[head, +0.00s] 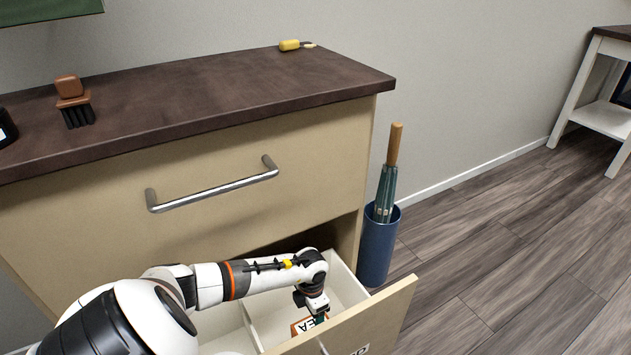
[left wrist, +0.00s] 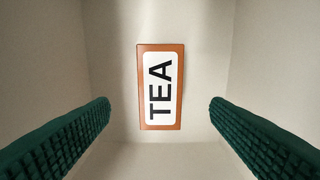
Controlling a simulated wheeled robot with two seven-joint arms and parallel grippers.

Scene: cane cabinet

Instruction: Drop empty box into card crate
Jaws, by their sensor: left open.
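An orange-brown box with a white TEA label (head: 300,327) lies in the right compartment of the open lower drawer (head: 385,308). In the left wrist view the TEA box (left wrist: 159,87) lies between and beyond the fingers, with clear space on both sides. Whether it is empty cannot be seen. My left gripper (head: 317,312) reaches down into that compartment above the box and partly covers it. In the left wrist view its green ribbed fingers (left wrist: 160,115) are wide apart and hold nothing. No card crate shows in either view. My right gripper is not in view.
A divider (head: 250,327) splits the drawer. The shut upper drawer has a bar handle (head: 215,190). On the cabinet top (head: 210,85) are a brush (head: 74,100) and a yellow-handled tool (head: 292,45). A blue bin (head: 378,250) with an umbrella stands right; floor beyond is clear.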

